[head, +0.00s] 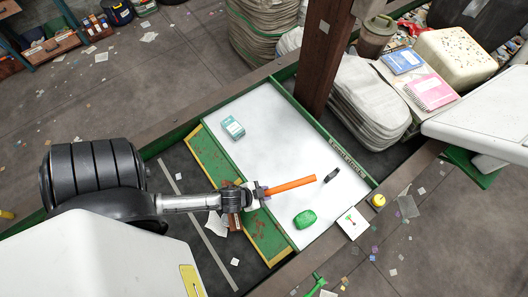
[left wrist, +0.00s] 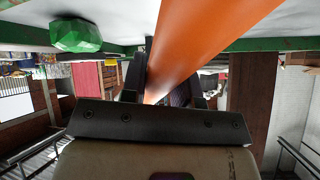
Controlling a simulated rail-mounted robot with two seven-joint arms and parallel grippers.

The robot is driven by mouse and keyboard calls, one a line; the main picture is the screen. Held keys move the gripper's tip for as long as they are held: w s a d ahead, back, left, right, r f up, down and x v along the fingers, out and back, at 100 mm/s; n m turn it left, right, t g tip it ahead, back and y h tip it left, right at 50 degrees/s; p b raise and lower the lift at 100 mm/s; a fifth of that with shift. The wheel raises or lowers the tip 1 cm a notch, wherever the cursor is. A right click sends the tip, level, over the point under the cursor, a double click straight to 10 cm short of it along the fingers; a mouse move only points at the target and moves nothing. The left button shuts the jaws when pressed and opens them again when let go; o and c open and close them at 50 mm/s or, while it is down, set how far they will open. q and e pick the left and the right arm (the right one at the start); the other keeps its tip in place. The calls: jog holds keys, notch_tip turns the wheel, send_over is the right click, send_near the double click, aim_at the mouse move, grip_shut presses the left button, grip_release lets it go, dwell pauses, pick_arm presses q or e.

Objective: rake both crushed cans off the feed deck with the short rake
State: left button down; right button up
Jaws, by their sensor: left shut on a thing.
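My left gripper (head: 258,192) is shut on the orange handle of the short rake (head: 290,185), above the near-left part of the white feed deck (head: 265,150). The handle points right across the deck; it fills the upper middle of the left wrist view (left wrist: 205,40). A small dark piece (head: 331,174) lies in line with its far end; I cannot tell if it joins the rake. A crumpled green lump (head: 305,218), seemingly a crushed can, sits on the deck below the handle, apart from it; it also shows in the left wrist view (left wrist: 75,33). A teal-and-white item (head: 232,127), can or carton, lies farther back. My right gripper is out of view.
The deck has a green rim with a yellow strip (head: 215,165) on its left. A brown post (head: 325,55) rises at the back edge. Stacked pale sacks (head: 368,100) stand behind right. A yellow round item (head: 378,200) sits by the right rim. The deck's middle is clear.

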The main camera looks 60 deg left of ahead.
aim_at(268, 190)
pick_arm(q)
jog(key=shift+r, duration=0.1)
jog(key=r+p, duration=0.3)
jog(key=shift+w, duration=0.2)
jog(key=r+p, duration=0.2)
jog(key=r, duration=0.1)
jog(key=shift+w+a+p, duration=0.1)
jog(key=shift+w+p, duration=0.15)
jog(key=shift+p, duration=0.15)
jog(key=shift+r, duration=0.1)
notch_tip(268, 190, up, 2)
jog(key=shift+w+r, duration=0.1)
jog(key=shift+w, duration=0.05)
jog(key=shift+w+r, duration=0.2)
jog(key=shift+r, duration=1.2)
jog(key=shift+w+r, duration=0.2)
jog(key=shift+r, duration=1.15)
